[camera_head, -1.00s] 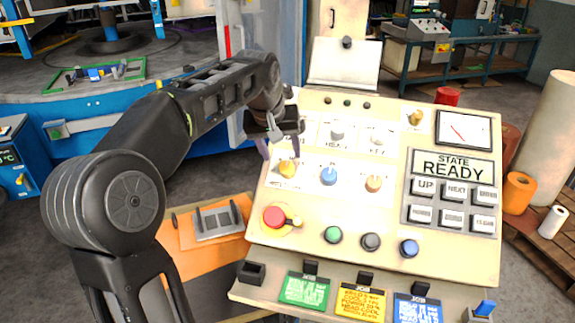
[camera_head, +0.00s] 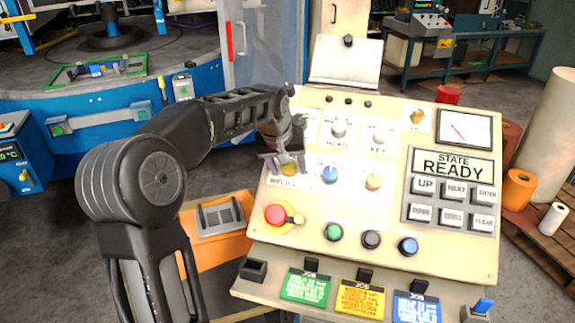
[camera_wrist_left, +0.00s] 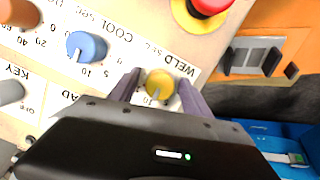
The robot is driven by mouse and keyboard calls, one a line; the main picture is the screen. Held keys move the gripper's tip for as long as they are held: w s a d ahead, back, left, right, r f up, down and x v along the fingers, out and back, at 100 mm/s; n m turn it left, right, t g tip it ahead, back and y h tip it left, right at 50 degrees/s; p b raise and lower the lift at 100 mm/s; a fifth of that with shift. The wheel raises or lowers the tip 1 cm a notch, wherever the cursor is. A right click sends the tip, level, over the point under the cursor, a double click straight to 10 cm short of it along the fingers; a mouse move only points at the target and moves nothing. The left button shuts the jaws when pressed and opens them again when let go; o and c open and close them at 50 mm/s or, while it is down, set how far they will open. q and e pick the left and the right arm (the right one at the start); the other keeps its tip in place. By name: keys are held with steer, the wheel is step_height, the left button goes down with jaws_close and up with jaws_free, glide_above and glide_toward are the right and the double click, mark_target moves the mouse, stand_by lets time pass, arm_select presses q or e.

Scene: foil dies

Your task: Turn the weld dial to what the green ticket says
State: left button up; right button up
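The yellow weld dial (camera_head: 289,169) is at the left of the console's dial row. It shows between my fingers in the left wrist view (camera_wrist_left: 160,84), beside the "WELD sec" label. My left gripper (camera_head: 286,162) is at the dial, with one finger on each side. In the wrist view small gaps seem to show between fingers and dial, so I see it as open around it; contact is hard to tell. The green ticket (camera_head: 305,287) stands at the console's front left edge; its small print is not readable. My right gripper is not in view.
A blue cool dial (camera_head: 330,174) and an orange dial (camera_head: 373,181) sit right of the weld dial. A red stop button (camera_head: 275,214) is below it. Yellow (camera_head: 361,297) and blue (camera_head: 417,307) tickets stand beside the green one. The display (camera_head: 453,167) reads READY.

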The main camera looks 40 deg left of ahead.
arm_select(q)
jaws_close()
stand_by(0.4)
steer(key=shift+m, duration=0.3)
steer(key=m+y+b, duration=0.1)
steer(key=m, duration=0.3)
steer(key=shift+m+y+b, duration=0.4)
steer(key=shift+m+b, duration=0.1)
steer(key=shift+m, duration=1.3)
steer(key=shift+r, duration=0.1)
steer(key=shift+o, duration=0.4)
jaws_free()
